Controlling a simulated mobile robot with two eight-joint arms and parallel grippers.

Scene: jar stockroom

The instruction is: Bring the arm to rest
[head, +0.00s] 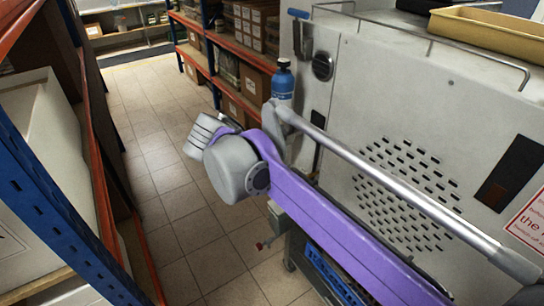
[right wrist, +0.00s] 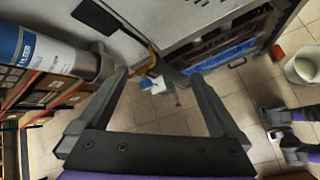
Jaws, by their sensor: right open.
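My right gripper (right wrist: 160,76) shows in the right wrist view with its two dark fingers spread wide. It is open and nothing is between the fingers, with the floor and the side of a grey machine behind them. In the head view a purple arm of mine with grey joints (head: 235,170) reaches in from the lower right, in front of the machine. No gripper fingers can be made out in the head view. My left gripper is not recognisable in either view.
A large grey machine (head: 435,95) with vent slots fills the right side, with a yellow tray (head: 490,30) on top. A blue bottle (head: 283,82) stands beside my arm. A blue-and-orange rack (head: 50,215) borders the left. Tiled floor (head: 150,130) between is clear.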

